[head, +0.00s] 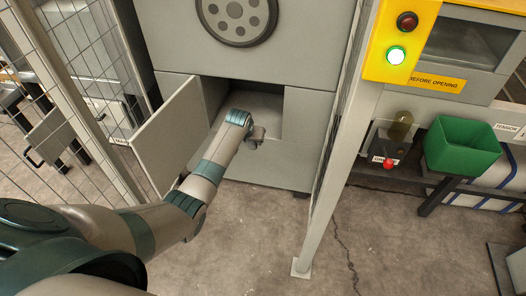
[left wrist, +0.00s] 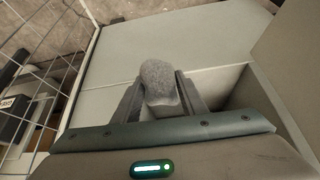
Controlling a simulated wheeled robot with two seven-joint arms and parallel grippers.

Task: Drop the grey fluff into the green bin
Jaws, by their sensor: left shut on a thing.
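My left gripper (head: 256,136) reaches into the open compartment low in the grey machine. In the left wrist view my left gripper (left wrist: 162,97) is shut on the grey fluff (left wrist: 158,78), a rough rounded lump between the two fingers. In the head view the fluff is hard to make out at the gripper's tip. The green bin (head: 462,146) stands at the right, beyond the grey post, and looks empty from here. My right gripper is in neither view.
The open compartment door (head: 170,135) stands left of my arm. A grey post (head: 337,150) rises between the compartment and the bin. Wire fencing (head: 85,60) is on the left. A yellow panel (head: 403,45) has a lit green lamp. The floor in front is clear.

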